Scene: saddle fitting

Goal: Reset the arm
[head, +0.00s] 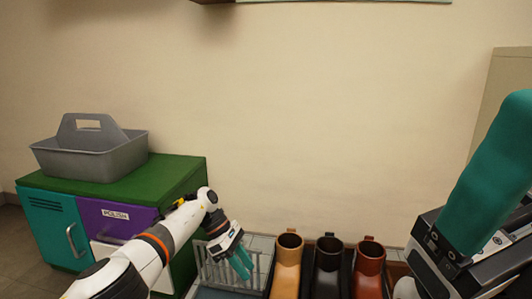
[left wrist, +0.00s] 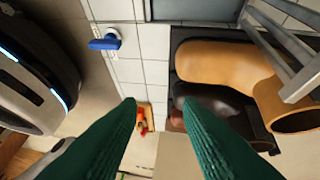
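My left gripper (head: 241,265) is at the lower middle of the head view, pointing down in front of a pale wire rack. Its two green fingers (left wrist: 160,106) stand apart in the left wrist view, with nothing between them. My right gripper (head: 495,175) looms at the right edge of the head view, very close to the camera. A large teal finger and a grey and black body show. Whether it is open or shut is unclear, and nothing is seen held in it.
Tan (head: 288,268), black (head: 327,268) and dark red (head: 369,268) boot-like items stand in a row right of the rack (head: 258,272). A grey caddy (head: 85,160) sits on the green-topped cabinet (head: 165,172) at left. A blue item (left wrist: 105,41) lies on white tiles.

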